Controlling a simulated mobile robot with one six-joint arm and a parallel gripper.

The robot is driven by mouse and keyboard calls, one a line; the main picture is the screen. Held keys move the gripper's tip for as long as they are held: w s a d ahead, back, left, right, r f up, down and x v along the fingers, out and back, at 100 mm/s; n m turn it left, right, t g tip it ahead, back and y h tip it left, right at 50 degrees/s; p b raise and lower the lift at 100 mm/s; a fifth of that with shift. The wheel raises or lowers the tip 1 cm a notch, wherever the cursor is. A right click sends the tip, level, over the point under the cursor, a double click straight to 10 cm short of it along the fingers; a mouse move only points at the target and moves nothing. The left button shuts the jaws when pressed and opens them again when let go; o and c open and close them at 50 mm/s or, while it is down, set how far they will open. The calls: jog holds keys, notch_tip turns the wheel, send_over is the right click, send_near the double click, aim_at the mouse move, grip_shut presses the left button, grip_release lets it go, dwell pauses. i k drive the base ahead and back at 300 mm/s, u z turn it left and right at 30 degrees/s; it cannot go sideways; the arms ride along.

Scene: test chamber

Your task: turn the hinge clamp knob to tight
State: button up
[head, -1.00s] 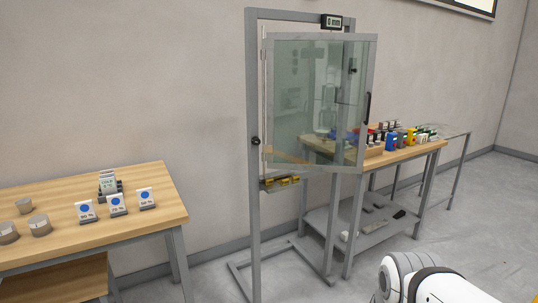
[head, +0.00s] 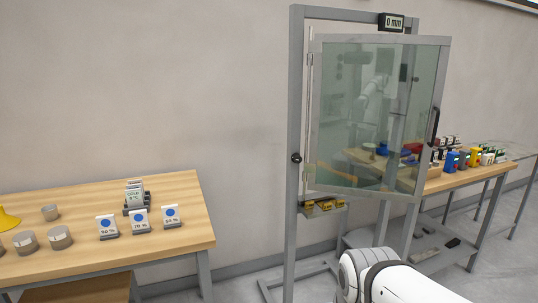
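A black hinge clamp knob (head: 296,158) sits on the left post of a tall grey metal frame (head: 295,90). The setting of the knob cannot be read at this size. A glass door (head: 375,110) in a grey surround hangs on the frame and stands swung partly open, with a dark handle (head: 434,126) on its right side. A small display reading "0 mm" (head: 391,22) is on the frame's top bar. My white arm shows at the bottom, right of the knob and apart from it. My gripper is outside the view.
A wooden table (head: 100,255) at left holds grey cylinders (head: 60,237), cards on stands (head: 140,222) and part of a yellow object (head: 8,219). A small shelf with yellow items (head: 323,205) is under the door. A second table (head: 470,176) at right holds coloured items.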

aim_at(296, 157)
jog(key=u, duration=0.05)
jog(key=i, duration=1.15)
jog(key=z, duration=0.65)
